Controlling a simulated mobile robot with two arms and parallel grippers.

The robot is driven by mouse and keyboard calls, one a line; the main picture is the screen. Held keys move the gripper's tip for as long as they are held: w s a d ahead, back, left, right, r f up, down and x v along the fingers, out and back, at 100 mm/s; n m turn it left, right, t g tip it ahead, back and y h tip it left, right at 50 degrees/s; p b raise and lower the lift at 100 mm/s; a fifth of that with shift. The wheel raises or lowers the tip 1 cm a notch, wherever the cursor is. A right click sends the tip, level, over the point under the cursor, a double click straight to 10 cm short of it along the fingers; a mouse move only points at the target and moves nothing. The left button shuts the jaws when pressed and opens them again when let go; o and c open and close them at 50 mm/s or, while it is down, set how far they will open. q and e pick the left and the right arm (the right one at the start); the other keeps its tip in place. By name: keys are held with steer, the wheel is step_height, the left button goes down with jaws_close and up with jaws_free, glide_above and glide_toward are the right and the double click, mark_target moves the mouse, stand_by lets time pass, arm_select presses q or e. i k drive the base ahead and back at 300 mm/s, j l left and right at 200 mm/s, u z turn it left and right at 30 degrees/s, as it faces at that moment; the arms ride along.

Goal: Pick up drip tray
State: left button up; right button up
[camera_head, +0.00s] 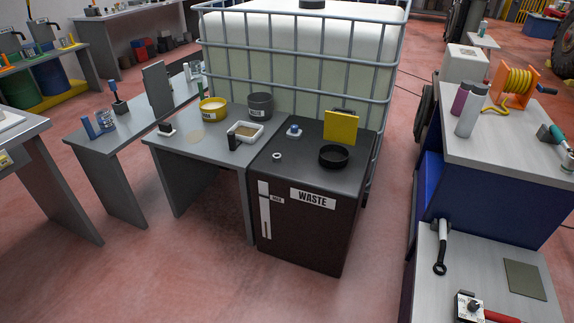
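No thing in view is plainly marked as the drip tray. I cannot tell which of these, if either, is the drip tray. Neither of my grippers shows in this view.
A yellow upright piece (341,127) and small blue-topped item (293,131) share the cabinet top. Yellow (212,110) and dark (260,106) tubs stand near the white tray. A caged tank (300,60) rises behind. Red floor is clear in front; a blue workbench (490,200) stands right.

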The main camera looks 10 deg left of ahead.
mark_target(242, 132)
steer(key=i+u, duration=0.35)
steer(key=i, duration=1.15)
